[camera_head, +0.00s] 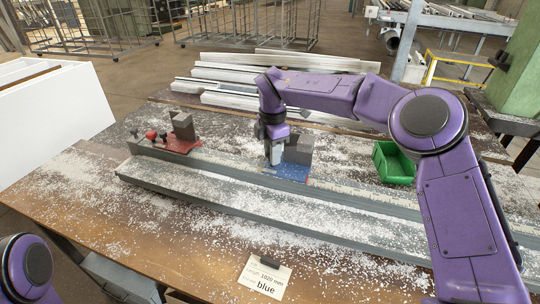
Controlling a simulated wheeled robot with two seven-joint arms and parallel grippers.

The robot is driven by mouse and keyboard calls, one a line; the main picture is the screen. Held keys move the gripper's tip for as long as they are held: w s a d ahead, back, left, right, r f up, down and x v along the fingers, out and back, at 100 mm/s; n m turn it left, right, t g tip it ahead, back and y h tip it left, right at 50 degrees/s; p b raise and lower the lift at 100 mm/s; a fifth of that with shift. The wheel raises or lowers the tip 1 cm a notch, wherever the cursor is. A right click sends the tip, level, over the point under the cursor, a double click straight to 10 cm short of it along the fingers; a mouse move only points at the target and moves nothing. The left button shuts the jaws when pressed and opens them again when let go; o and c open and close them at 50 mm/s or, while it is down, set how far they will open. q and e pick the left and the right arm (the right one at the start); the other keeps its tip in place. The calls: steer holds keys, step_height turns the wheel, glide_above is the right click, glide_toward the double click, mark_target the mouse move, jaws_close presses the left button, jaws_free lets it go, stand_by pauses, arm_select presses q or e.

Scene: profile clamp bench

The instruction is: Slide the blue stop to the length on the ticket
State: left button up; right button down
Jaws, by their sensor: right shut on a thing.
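The blue stop (288,172) is a blue plate with a grey block (298,149) on it, sitting on the long grey rail (345,196) near the middle of the bench. My right gripper (275,158) reaches down from above and is shut on the blue stop, at the left of its block; its fingertips are small in view. The ticket (264,277) lies at the front edge of the bench and appears to read length 1020 mm, blue. A red stop (178,144) with a grey block and red knobs sits at the rail's left end. My left gripper is out of view.
A grey profile (220,195) lies along the front of the rail. White shavings cover much of the bench. A green bin (394,163) stands to the right, behind the rail. White profiles (235,75) are stacked at the back. The rail right of the blue stop looks clear.

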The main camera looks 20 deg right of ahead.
steer(key=shift+r, duration=0.15)
steer(key=c, duration=0.9)
jaws_free()
step_height(320, 180, up, 10)
steer(key=shift+r+b, duration=0.2)
steer(key=shift+b, duration=0.15)
